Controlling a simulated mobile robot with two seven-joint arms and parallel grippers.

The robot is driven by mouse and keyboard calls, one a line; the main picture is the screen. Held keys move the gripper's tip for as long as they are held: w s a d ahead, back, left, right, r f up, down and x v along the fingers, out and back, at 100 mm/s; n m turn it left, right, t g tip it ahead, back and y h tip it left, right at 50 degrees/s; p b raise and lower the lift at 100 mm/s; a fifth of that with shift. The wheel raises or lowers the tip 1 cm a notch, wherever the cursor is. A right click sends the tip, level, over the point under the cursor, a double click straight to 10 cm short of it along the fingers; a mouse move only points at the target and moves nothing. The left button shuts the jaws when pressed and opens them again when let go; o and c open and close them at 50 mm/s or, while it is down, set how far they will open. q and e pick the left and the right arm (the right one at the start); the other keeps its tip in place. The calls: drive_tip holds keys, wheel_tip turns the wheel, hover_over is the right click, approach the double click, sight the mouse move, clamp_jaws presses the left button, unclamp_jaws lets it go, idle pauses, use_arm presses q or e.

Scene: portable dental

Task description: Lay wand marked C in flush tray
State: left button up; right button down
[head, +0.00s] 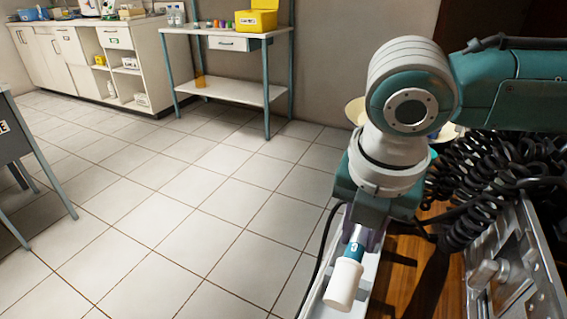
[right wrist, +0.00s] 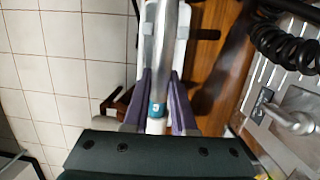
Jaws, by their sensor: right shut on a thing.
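My right gripper (head: 362,238) points down in the head view, with its purple fingers shut on a wand. The wand has a white end (head: 343,284) and a teal band (head: 354,250) with a small white mark that looks like a C. In the right wrist view the purple fingers (right wrist: 159,105) press on both sides of the wand, by its teal band (right wrist: 156,109), and a silver shaft (right wrist: 158,50) runs up. A long white piece, perhaps the flush tray (head: 372,275), lies beneath the wand. I cannot tell whether they touch. My left gripper is not in view.
Black coiled hoses (head: 480,190) and a metal unit (head: 515,265) stand close on the right, beside a brown wooden surface (head: 400,285). Open tiled floor (head: 190,220) lies to the left. A side table (head: 225,90) with a yellow box (head: 257,18) stands farther back.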

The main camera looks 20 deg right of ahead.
sight(356, 249)
drive_tip(key=shift+b+x, duration=1.05)
drive_tip(key=shift+x, duration=0.05)
drive_tip(key=shift+s+a+r, duration=0.15)
drive_tip(key=shift+s+r, duration=0.05)
drive_tip(key=shift+f+p, duration=0.15)
drive_tip(key=shift+p, duration=0.15)
drive_tip(key=shift+f, duration=0.25)
drive_tip(key=shift+p, duration=0.35)
drive_tip(key=shift+f, duration=0.25)
drive_tip(key=shift+f, duration=0.6)
